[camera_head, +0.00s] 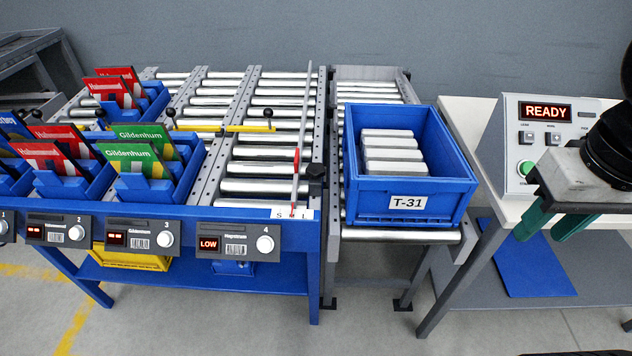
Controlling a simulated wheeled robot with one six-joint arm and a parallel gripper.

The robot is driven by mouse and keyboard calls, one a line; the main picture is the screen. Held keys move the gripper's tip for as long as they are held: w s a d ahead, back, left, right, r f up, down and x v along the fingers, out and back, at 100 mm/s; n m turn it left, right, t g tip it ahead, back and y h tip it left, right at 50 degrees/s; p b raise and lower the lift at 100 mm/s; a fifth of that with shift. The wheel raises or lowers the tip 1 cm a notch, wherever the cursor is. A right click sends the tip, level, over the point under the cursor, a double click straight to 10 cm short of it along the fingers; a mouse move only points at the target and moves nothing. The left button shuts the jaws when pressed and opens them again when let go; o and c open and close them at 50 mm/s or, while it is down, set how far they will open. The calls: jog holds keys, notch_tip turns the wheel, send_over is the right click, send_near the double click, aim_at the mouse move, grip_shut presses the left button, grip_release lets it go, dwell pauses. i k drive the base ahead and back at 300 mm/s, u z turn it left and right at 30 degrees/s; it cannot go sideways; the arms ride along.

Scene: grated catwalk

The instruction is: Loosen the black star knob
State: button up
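The black star knob (316,172) sits on the right side rail of the roller rack, near the rack's front end. It is small and dark here, and its lobes are hard to make out. Just left of it, a thin upright scale with a red pointer (296,160) stands above a white strip lettered S, M, L (292,213). My gripper (542,236) is at the right edge, far to the right of the knob. Its two green fingers are apart, with nothing seen between them.
A blue crate T-31 (452,202) with pale blocks stands on the roller conveyor right of the knob, between it and my gripper. A READY control box (508,160) stands on the right table. Blue bins with red and green packets fill the rack's left.

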aim_at(314, 170)
jog(key=k, duration=0.5)
jog(key=u, duration=1.9)
jog(key=i, duration=1.05)
jog(key=z, duration=1.9)
